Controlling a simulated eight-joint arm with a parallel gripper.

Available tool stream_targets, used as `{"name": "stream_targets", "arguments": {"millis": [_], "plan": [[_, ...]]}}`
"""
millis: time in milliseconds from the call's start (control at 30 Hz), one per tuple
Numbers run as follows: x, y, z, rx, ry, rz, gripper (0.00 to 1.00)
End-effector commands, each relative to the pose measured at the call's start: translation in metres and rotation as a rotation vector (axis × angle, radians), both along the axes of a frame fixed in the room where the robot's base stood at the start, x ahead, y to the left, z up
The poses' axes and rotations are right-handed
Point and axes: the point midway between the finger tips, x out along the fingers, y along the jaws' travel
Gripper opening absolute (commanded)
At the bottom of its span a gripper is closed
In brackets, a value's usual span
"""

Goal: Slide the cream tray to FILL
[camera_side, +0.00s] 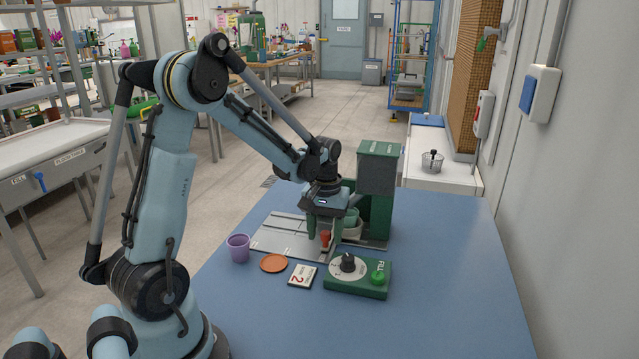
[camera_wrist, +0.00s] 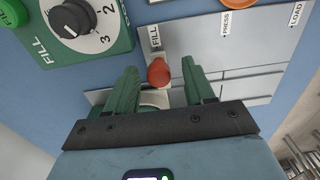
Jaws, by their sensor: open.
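My gripper (camera_wrist: 160,68) is open, one green finger on each side of the knob, with visible gaps. Most of the tray is hidden by my gripper.
The grey track plate (camera_side: 275,236) also bears PRESS (camera_wrist: 226,22) and LOAD (camera_wrist: 296,14) labels. In front are a purple pot (camera_side: 238,248), an orange saucer (camera_side: 273,263), a card with a 2 (camera_side: 302,277) and a green dial box (camera_side: 350,290). The table's right side is clear.

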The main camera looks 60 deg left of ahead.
Motion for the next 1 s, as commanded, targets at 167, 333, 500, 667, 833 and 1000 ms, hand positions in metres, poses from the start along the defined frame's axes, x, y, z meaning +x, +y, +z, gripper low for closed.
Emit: {"name": "stream_targets", "arguments": {"millis": [167, 333, 500, 667, 833, 1000], "plan": [[0.0, 0.0, 0.011, 0.0, 0.0, 0.0, 0.53], [0.0, 0.0, 0.024, 0.0, 0.0, 0.0, 0.53], [0.0, 0.0, 0.036, 0.0, 0.0, 0.0, 0.53], [0.0, 0.0, 0.048, 0.0, 0.0, 0.0, 0.53], [0.0, 0.0, 0.06, 0.0, 0.0, 0.0, 0.53], [0.0, 0.0, 0.068, 0.0, 0.0, 0.0, 0.53]]}}
